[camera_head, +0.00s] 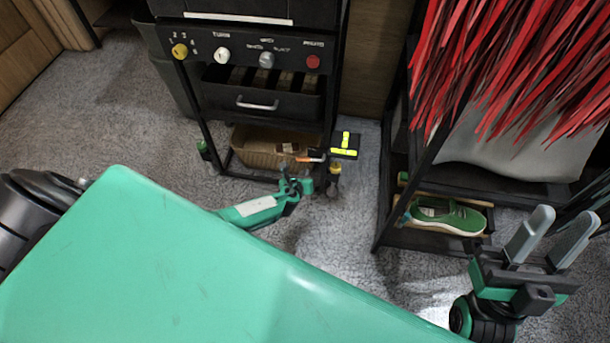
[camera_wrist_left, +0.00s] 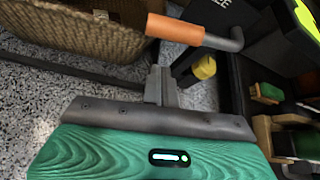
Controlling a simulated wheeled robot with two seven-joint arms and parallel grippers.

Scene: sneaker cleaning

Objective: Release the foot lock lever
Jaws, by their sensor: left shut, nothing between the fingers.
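A lever with an orange grip (camera_head: 304,159) sticks out low at the front right of the black machine frame. In the left wrist view its orange grip (camera_wrist_left: 174,29) lies across the top, on a grey rod. My left gripper (camera_head: 304,184) is just below the lever. Its fingers (camera_wrist_left: 160,82) are shut together and empty, with their tips close under the orange grip; I cannot tell whether they touch it. My right gripper (camera_head: 543,236) is open and empty at the right, in front of the shoe rack.
A black pedal with yellow stripes (camera_head: 344,145) lies right of the lever. A yellow-topped foot (camera_head: 334,170) is close beside it. A woven basket (camera_head: 262,148) sits inside the frame. A green sneaker (camera_head: 447,216) rests on the rack under red bristles (camera_head: 500,70). Carpet is clear at left.

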